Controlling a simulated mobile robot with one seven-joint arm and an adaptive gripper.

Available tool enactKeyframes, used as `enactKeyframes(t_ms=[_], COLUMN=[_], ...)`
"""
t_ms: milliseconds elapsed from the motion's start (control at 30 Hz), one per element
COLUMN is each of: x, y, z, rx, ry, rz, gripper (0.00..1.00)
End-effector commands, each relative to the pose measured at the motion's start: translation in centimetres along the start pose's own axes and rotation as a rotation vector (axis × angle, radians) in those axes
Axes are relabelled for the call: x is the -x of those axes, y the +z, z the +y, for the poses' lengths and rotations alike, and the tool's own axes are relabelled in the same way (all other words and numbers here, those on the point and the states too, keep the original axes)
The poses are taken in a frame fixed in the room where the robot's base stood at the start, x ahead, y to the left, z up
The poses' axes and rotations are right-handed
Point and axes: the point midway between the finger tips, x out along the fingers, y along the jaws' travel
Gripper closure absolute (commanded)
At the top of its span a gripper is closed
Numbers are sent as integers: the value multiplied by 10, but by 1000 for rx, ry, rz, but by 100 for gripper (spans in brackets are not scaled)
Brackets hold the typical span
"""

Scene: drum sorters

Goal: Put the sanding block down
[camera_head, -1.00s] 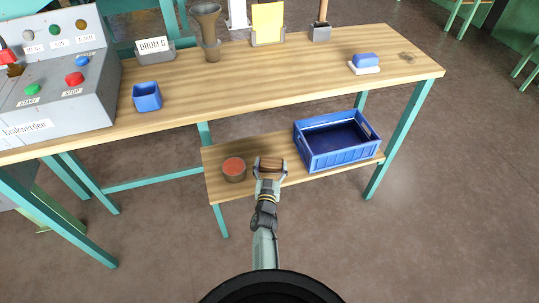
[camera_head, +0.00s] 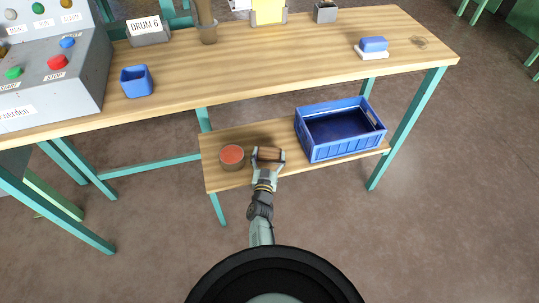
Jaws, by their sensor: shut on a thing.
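My gripper (camera_head: 267,160) is shut on a brown block (camera_head: 270,153), which I take to be the sanding block. It is at the lower wooden shelf (camera_head: 225,180), between a round tin with a red top (camera_head: 232,157) on the left and a blue crate (camera_head: 318,153) on the right. The block lies sideways across the fingers, and they hide part of it. I cannot tell whether the block touches the shelf or is slightly above it.
The wooden worktop (camera_head: 260,75) overhangs behind the lower shelf. On it stand a grey control box (camera_head: 60,85), a small blue bin (camera_head: 136,83), a "DRUM 6" holder (camera_head: 147,35) and a blue block on a white base (camera_head: 373,46). The crate looks empty.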

Motion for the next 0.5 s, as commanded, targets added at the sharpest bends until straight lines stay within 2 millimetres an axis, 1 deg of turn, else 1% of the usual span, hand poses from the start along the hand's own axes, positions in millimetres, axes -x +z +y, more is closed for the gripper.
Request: enactKeyframes(t_ms=[33,300,500], x=[0,0,0], y=[1,1,1], z=[0,0,0], rx=[0,0,0], ry=[0,0,0], rz=[0,0,0], gripper=[24,6,5])
